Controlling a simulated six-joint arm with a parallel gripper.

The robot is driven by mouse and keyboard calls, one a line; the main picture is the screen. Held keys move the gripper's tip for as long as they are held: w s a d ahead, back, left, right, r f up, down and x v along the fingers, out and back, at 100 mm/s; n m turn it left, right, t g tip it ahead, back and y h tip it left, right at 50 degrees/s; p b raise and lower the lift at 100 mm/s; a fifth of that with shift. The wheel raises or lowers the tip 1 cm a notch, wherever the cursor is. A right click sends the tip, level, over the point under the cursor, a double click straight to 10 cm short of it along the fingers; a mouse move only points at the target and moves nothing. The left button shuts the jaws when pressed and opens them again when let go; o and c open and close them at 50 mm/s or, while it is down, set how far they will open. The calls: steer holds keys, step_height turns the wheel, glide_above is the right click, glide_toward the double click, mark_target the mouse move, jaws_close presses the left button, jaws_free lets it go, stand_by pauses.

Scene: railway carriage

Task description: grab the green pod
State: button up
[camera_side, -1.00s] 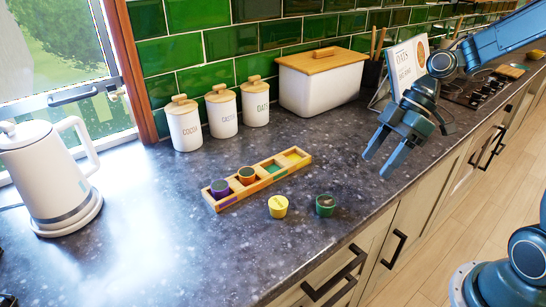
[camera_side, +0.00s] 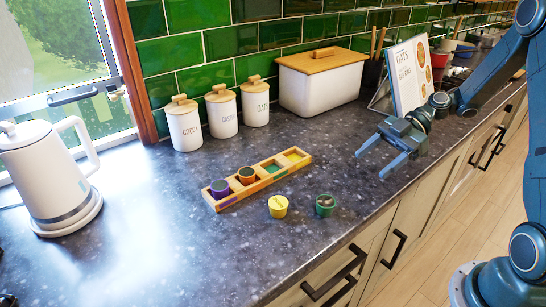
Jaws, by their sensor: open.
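The green pod (camera_side: 324,205) stands upright on the dark counter near its front edge. A yellow pod (camera_side: 278,206) stands to its left, a small gap apart. A wooden tray (camera_side: 303,159) with colour-marked compartments lies behind them. A purple pod (camera_side: 221,189) sits in its left end compartment and an orange pod (camera_side: 246,175) in the one beside it. The green and yellow compartments are empty. My gripper (camera_side: 369,166) is open and empty, above the counter to the right of and behind the green pod, its fingers pointing left and down.
A white kettle (camera_side: 45,170) stands at the left. Three lidded canisters (camera_side: 221,112) and a white bread bin (camera_side: 320,85) line the green tiled wall. A cookbook (camera_side: 409,75) stands behind my gripper. The counter around the pods is clear.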

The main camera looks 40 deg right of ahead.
glide_toward(327, 201)
steer(key=shift+x, duration=1.75)
steer(key=shift+w, duration=0.1)
steer(key=shift+x, duration=2.6)
steer(key=c, duration=1)
